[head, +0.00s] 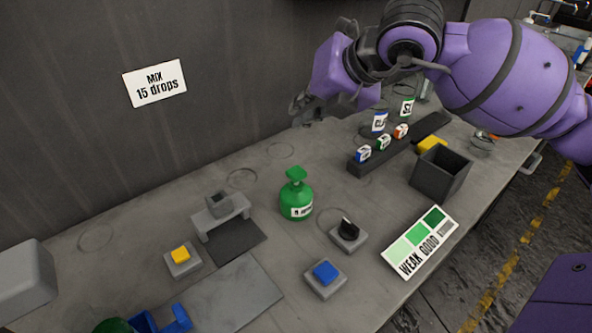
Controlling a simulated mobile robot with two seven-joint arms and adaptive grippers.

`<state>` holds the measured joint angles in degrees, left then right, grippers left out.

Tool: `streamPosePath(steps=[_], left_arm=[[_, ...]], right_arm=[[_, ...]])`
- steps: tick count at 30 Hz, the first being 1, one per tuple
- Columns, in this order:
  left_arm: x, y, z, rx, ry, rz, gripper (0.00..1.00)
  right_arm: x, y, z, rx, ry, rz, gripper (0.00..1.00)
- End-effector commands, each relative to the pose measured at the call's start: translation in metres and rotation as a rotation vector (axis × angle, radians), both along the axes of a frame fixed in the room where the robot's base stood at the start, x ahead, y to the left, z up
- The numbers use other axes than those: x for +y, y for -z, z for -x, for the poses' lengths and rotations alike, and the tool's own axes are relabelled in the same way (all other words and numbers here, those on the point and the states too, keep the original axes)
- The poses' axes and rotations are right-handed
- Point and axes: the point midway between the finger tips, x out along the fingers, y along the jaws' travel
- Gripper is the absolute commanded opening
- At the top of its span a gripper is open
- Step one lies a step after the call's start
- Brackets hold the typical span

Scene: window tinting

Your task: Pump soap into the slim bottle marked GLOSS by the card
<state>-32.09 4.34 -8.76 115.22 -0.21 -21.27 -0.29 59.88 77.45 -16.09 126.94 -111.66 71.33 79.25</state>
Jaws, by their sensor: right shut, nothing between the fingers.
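A squat green bottle (296,201) with a pump-like green top and a small white label stands mid-table. Two slim bottles stand at the back right, one with a blue-edged label (379,123) and one with a green-edged label (407,108). Their lettering is too small to read surely, so I cannot tell which is GLOSS. A white card (154,83) on the wall reads "MIX 15 drops". My right gripper (300,110) is shut and empty, above the table's back edge, left of the slim bottles. My left gripper is not in view.
A dark rack (433,122) holds several small labelled pots. A dark open box (440,174), a WEAK-GOOD shade chart (421,243), a black knob (348,231), a blue button (325,272), a yellow button (182,257) and a grey stand (221,212) occupy the table.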

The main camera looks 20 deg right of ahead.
Motion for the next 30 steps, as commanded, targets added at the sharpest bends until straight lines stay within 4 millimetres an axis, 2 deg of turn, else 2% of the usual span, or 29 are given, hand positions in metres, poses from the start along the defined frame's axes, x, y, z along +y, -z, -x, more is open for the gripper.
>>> streamPosePath(steps=[8, 14, 30], left_arm=[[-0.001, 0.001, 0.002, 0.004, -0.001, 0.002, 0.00], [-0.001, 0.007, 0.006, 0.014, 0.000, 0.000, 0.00], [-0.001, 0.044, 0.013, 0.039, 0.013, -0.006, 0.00]], right_arm=[[0.000, 0.001, 0.000, 0.001, -0.001, 0.000, 0.00], [0.000, 0.011, 0.000, 0.003, -0.001, 0.001, 0.00], [0.000, 0.083, 0.000, 0.006, -0.001, 0.000, 0.00]])
